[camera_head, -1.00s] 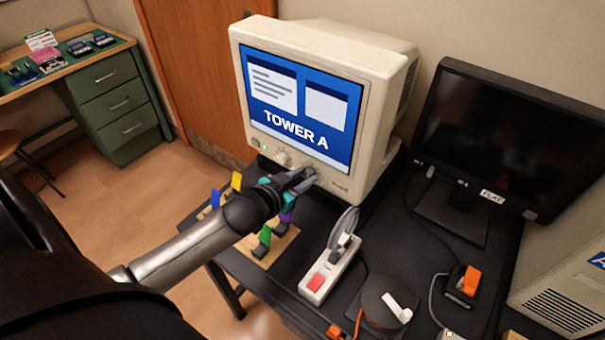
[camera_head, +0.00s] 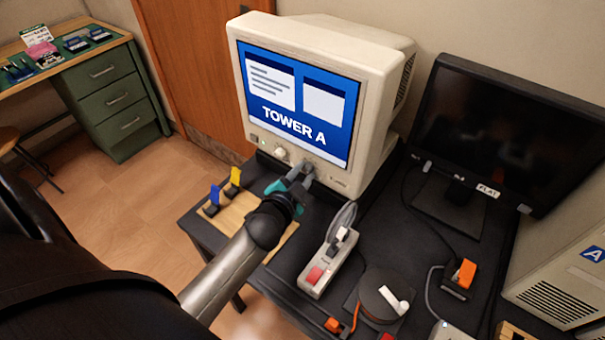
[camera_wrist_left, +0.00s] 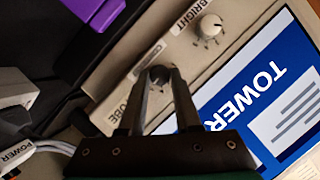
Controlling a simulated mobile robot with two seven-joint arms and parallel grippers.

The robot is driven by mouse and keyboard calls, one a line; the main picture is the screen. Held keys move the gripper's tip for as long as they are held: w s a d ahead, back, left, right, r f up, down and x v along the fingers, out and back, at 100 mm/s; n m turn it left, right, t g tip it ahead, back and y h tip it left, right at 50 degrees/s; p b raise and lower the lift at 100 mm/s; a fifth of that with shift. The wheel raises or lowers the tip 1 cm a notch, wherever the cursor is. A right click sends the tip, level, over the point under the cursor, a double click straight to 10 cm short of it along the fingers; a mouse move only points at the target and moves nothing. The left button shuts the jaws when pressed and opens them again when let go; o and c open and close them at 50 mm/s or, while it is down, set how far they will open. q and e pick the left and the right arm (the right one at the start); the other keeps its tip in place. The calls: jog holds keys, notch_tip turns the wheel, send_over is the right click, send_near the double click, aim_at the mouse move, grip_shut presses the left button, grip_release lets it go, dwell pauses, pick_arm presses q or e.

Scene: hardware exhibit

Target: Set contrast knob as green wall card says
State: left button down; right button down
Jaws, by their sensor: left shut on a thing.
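The cream monitor (camera_head: 378,68) shows "TOWER A" on a blue screen. My left gripper (camera_head: 303,174) is at its lower front panel. In the left wrist view, my left gripper (camera_wrist_left: 160,85) is shut on a dark round knob (camera_wrist_left: 159,73), taken as the contrast knob, with one finger on each side. The label beside it is partly hidden and its pointer cannot be read. The pale BRIGHT knob (camera_wrist_left: 211,25) is apart from the fingers, and also shows in the head view (camera_head: 281,153). No green wall card shows. My right gripper is not in view.
A wooden board with blue and yellow clips (camera_head: 235,176) is at the left. A dark monitor (camera_head: 510,135) labelled FLAT stands at the right. A green desk (camera_head: 110,90) is far left.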

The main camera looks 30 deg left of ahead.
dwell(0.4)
pick_arm(q)
jog(key=c, duration=0.6)
grip_release()
jog(key=p+v, duration=0.1)
jog(key=v, duration=1.4)
jog(key=shift+s, duration=0.15)
